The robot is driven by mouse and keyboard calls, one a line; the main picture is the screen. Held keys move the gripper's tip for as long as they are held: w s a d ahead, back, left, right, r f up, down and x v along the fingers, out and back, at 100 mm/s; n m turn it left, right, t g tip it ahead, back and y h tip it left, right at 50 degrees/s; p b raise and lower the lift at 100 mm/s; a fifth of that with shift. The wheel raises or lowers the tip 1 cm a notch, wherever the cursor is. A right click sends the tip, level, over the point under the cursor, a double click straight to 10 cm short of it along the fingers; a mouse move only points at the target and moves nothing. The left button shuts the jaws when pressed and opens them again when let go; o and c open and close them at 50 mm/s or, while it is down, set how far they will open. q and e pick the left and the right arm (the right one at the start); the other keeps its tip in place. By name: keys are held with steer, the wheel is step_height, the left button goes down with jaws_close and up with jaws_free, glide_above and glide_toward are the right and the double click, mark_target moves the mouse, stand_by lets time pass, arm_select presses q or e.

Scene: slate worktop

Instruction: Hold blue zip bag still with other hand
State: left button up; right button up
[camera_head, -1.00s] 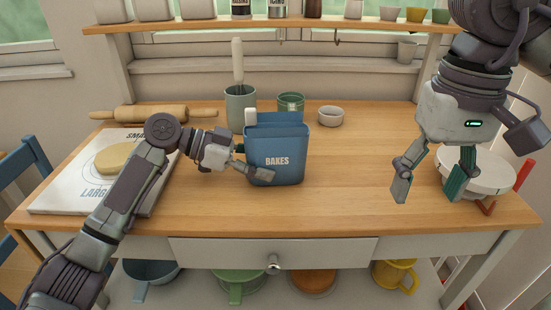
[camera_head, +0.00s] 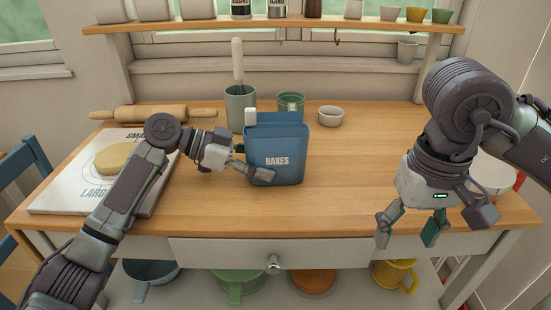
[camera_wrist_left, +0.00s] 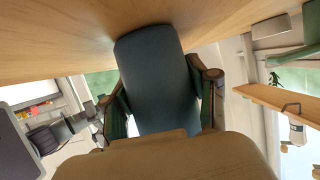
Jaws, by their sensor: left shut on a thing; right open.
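My left gripper (camera_head: 253,165) is shut on the bag's left side, with one finger across the lower front; the other finger is mostly hidden. In the left wrist view the bag (camera_wrist_left: 157,75) fills the space between the left gripper's fingers (camera_wrist_left: 160,100). My right gripper (camera_head: 408,236) is open and empty, low over the table's front right edge, well apart from the bag.
A green cup with a whisk (camera_head: 240,105), a green tin (camera_head: 291,103) and a small white bowl (camera_head: 331,116) stand behind the bag. A board with dough (camera_head: 62,190) and a rolling pin (camera_head: 153,114) are at left.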

arm_select(q)
steer(key=o, duration=1.2)
